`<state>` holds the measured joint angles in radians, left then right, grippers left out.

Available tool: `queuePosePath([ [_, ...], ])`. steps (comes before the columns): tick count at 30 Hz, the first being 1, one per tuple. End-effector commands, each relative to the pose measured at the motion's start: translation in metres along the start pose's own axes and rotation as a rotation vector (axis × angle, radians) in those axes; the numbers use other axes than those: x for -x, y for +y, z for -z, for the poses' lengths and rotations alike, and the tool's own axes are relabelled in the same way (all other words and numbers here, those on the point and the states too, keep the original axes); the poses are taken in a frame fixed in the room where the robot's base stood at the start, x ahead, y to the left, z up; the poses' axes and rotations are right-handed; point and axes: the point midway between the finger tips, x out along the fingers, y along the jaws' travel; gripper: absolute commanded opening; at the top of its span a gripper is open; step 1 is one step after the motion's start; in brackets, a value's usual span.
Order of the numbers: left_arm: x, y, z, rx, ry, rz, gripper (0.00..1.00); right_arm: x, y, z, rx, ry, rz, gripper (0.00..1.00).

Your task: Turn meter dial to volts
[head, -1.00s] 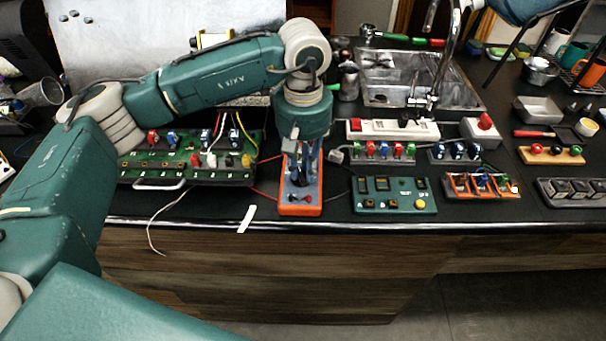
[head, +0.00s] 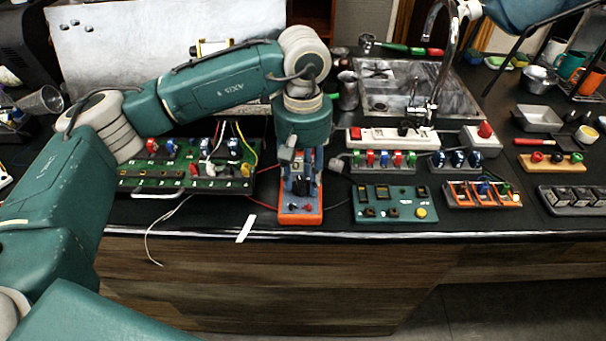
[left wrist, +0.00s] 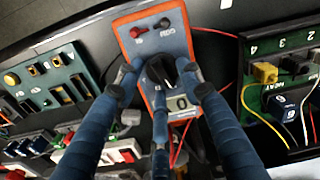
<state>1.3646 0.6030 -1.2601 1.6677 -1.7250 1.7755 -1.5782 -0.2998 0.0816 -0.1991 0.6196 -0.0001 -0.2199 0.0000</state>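The meter (head: 300,215) is an orange-edged box with a grey-blue face, lying on the bench near its front edge. It also shows in the left wrist view (left wrist: 139,52), with a red and a black socket near one end. Its black dial (left wrist: 166,68) sits mid-face. My left gripper (head: 299,184) is over the meter, pointing down. In the left wrist view its blue fingers (left wrist: 160,73) are bent inward around the dial, close to its sides. I cannot tell if they press on it. The dial's setting is not readable. My right gripper is not in view.
A green terminal board (head: 185,183) with coloured wires is left of the meter. A teal panel (head: 394,213) is close on its right, with switch strips behind. A red lead runs beside the meter. A white strip (head: 245,228) lies at the front edge.

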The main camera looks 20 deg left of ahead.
Motion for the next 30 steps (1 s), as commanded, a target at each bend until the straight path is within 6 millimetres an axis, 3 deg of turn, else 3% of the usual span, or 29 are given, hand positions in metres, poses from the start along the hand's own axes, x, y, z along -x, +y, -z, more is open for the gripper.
queuePosePath([
  [5,0.009,0.001,0.0,0.0,0.0,-0.002,0.38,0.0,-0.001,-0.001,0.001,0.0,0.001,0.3],
  [15,0.078,0.001,0.0,0.0,0.003,-0.003,0.38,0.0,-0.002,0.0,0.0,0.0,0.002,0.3],
  [21,0.109,0.001,0.0,0.001,0.001,-0.002,0.38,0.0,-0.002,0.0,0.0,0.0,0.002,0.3],
  [30,0.121,0.0,0.0,0.0,0.0,0.0,0.38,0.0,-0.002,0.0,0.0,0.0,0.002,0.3],
])
